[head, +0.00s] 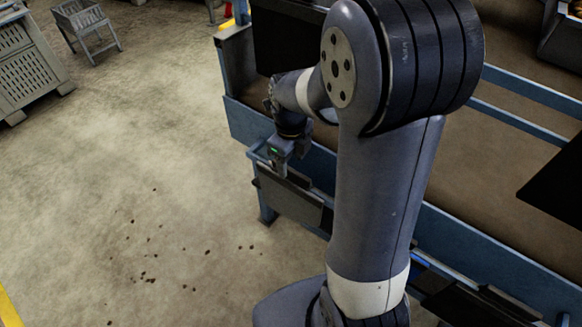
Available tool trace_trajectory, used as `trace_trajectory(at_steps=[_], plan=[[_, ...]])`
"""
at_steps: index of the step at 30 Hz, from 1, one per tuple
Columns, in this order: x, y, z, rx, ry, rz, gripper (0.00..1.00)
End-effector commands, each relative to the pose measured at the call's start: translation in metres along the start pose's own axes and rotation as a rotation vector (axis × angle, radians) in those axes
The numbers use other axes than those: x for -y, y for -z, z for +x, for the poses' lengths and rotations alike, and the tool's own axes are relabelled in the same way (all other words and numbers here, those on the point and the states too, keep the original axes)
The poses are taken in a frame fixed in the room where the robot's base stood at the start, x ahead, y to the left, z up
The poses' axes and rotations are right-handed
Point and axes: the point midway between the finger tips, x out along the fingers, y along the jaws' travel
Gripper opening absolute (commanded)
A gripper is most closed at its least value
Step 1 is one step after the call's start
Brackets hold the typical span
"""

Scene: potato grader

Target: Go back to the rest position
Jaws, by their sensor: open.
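My gripper (279,164) shows in the head view left of my upper arm, at the end of my folded arm. It is open, and no object shows in it. It hangs above or beside the near end of the blue-framed grader (320,160), close to a dark panel or tray (290,201) there. I cannot tell whether it touches it. My large grey arm hides part of the grader.
The grader's brown belt (480,170) runs along the right. A grey crate (27,60) and a small grey stand (88,25) are at the upper left. Dark crumbs (150,279) lie on the concrete floor, which is otherwise open on the left.

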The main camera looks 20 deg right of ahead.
Motion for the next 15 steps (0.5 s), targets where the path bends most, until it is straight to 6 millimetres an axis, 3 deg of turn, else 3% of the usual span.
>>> trace_trajectory(at_steps=[1,6,15], plan=[[0.001,-0.001,-0.013,0.005,0.003,0.000,0.52],[0.000,-0.001,-0.043,0.003,0.002,0.000,0.52],[0.000,0.000,-0.060,0.000,0.000,0.000,0.52]])
